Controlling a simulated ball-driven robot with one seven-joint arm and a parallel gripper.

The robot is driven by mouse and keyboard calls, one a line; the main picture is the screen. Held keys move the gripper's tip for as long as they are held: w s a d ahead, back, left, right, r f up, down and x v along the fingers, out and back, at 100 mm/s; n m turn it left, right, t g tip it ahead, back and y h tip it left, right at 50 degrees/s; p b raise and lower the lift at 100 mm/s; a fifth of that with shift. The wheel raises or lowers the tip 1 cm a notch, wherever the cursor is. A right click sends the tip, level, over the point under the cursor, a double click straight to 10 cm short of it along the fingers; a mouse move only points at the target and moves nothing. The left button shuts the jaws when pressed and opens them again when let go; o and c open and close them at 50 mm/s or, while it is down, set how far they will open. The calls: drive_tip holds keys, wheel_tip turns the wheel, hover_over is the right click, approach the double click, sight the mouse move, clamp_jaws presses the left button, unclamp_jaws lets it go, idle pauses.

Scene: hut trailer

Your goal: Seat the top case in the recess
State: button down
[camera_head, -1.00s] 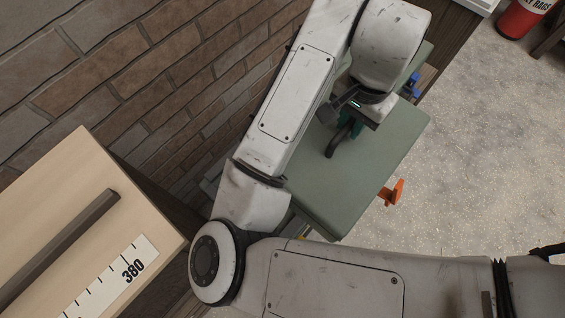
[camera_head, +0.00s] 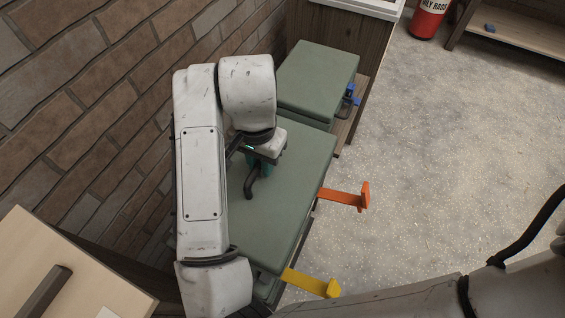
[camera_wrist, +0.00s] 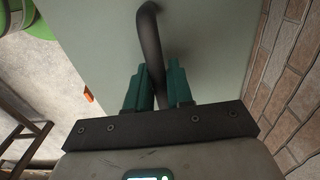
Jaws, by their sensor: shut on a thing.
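My gripper (camera_head: 258,168) is shut on the dark curved handle (camera_head: 250,184) of a flat green case (camera_head: 297,190), which looks like the top case. In the wrist view, the teal fingers of my gripper (camera_wrist: 162,75) close around the handle (camera_wrist: 151,38), with the pale green case lid (camera_wrist: 95,35) beyond. The case lies roughly level; my arm covers its left part. I cannot tell whether it touches what is below. An orange piece (camera_head: 345,198) and a yellow piece (camera_head: 312,283) stick out at its right side. The recess is not clearly visible.
A second green case (camera_head: 318,78) with a blue latch (camera_head: 350,96) lies just behind, close to the far edge of the held case. A brick wall (camera_head: 80,90) runs along the left. A wooden box (camera_head: 75,262) stands front left. Open floor (camera_head: 425,150) lies right.

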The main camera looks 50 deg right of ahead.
sight(240, 167)
drive_tip(key=w+f, duration=0.1)
drive_tip(key=w+a+f, duration=0.1)
drive_tip(key=w+f, duration=0.1)
drive_tip(key=w+a+f+b, duration=0.1)
drive_tip(key=f, duration=0.1)
drive_tip(key=shift+w, duration=0.3)
drive_tip(key=shift+w+a+f, duration=0.25)
drive_tip(key=shift+w+f, duration=0.25)
drive_tip(key=shift+f, duration=1.8)
drive_tip(key=c, duration=1)
unclamp_jaws()
wheel_tip(240, 167, up, 12)
drive_tip(key=shift+r+p, duration=0.1)
drive_tip(key=shift+p, duration=0.5)
drive_tip(key=shift+d, duration=0.1)
